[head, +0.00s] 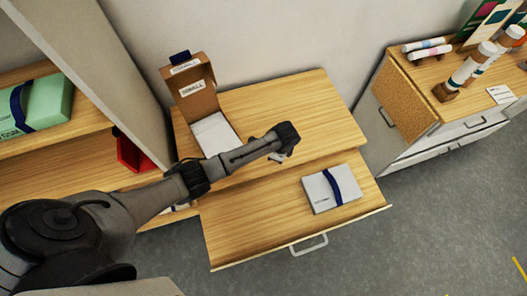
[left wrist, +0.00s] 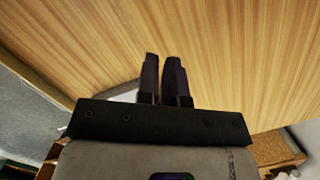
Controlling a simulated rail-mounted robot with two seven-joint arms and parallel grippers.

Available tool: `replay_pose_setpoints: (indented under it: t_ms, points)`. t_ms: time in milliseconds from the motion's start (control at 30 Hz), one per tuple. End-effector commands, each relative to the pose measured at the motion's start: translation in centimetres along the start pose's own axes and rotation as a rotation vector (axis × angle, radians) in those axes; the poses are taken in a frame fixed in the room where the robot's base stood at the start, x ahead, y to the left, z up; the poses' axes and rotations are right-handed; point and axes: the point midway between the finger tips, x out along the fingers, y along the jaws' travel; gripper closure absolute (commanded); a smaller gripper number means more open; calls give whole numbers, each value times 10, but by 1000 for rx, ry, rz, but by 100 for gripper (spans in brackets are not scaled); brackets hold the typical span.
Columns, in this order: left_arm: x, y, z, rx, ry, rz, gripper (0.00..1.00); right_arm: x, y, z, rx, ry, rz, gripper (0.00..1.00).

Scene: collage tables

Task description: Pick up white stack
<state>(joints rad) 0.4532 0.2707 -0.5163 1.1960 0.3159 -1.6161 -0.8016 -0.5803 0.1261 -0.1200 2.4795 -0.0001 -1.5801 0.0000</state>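A white stack with a dark blue band (head: 330,188) lies flat on the right part of a pulled-out wooden drawer (head: 245,230). Another white stack (head: 213,135) sits in an open cardboard box (head: 198,104) labelled "SMALL" on the wooden top behind. My left arm reaches across from the left. Its gripper (head: 281,156) is above the area between the box and the banded stack, apart from both. In the left wrist view the fingers (left wrist: 162,60) are close together with a narrow gap and nothing between them. My right gripper is not seen.
A left shelf holds a green banded package (head: 45,105), with a red bin (head: 133,153) below. The wooden top (head: 300,100) is clear right of the box. A right cabinet (head: 440,125) carries rolled tubes (head: 470,68). The drawer handle (head: 309,245) faces forward.

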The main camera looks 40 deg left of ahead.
Motion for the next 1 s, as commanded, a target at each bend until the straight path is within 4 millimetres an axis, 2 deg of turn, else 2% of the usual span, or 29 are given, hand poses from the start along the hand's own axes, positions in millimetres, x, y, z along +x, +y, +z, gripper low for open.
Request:
replay_pose_setpoints:
  t_ms: [67,333,567,667,767,867,1000]
  points:
    - [0,0,-3,0,0,0,85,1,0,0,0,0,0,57]
    - [-1,0,-4,0,0,0,59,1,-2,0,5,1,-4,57]
    - [0,0,-4,0,3,0,58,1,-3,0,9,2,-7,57]
    - [5,3,-14,-8,48,-12,58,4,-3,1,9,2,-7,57]
    - [15,9,-42,-36,176,-43,58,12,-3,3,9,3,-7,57]
    - [22,18,-85,-103,391,-87,58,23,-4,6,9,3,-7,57]
    - [13,29,-145,-268,762,-137,58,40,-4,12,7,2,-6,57]
